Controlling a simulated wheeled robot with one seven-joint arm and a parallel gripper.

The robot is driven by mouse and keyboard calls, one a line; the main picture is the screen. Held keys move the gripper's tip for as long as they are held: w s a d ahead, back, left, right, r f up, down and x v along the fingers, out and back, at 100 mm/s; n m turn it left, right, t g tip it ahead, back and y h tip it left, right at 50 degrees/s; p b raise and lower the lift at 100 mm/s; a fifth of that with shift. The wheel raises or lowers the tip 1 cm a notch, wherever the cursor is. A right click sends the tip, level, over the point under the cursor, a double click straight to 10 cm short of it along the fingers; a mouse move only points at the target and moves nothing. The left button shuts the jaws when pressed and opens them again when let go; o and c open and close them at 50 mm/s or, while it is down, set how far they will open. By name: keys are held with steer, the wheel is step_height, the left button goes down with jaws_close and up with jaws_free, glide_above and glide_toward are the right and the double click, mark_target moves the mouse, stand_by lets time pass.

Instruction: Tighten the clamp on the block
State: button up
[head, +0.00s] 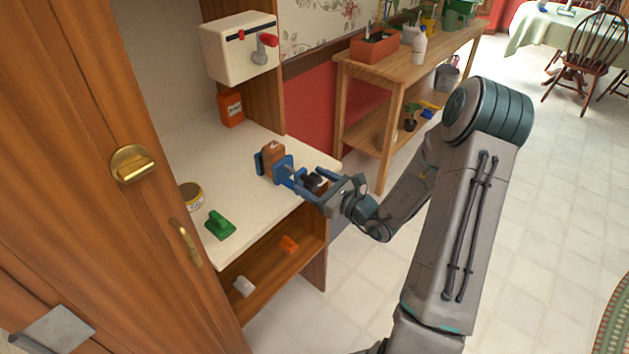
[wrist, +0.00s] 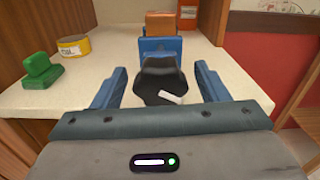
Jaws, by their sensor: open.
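The blue clamp (head: 283,165) stands near the right edge of the cream counter (head: 240,152). The brown block (head: 272,152) sits between its blue jaws; it also shows behind the blue jaw in the wrist view (wrist: 159,20). The clamp's black knob (head: 313,182) faces me, and in the wrist view the knob (wrist: 160,80) carries a pale bar. My gripper (head: 310,187) is open, with one blue finger on each side of the knob; in the wrist view gaps show between the knob and both fingers (wrist: 160,88). Whether the block is gripped tightly cannot be seen.
A green object (head: 219,225) and a yellow-banded tin (head: 191,196) stand on the counter to the left. A white box with a red-knobbed crank (head: 240,48) is on the wall, above an orange box (head: 230,108). A wooden bench (head: 400,70) stands beyond.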

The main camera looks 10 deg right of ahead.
steer(key=c, duration=1)
steer(key=shift+r+m+p, duration=0.1)
steer(key=shift+m+p, duration=0.25)
steer(key=shift+m, duration=0.05)
steer(key=m+p, duration=0.2)
steer(key=m, duration=0.1)
steer(key=shift+w+r+m+p, duration=0.1)
steer(key=shift+m+p, duration=0.2)
steer(key=shift+p, duration=0.1)
steer(key=shift+m+p, duration=1.25)
steer(key=shift+m, duration=0.65)
steer(key=shift+d+f, duration=0.1)
steer(key=shift+f, duration=0.1)
steer(key=o, duration=1)
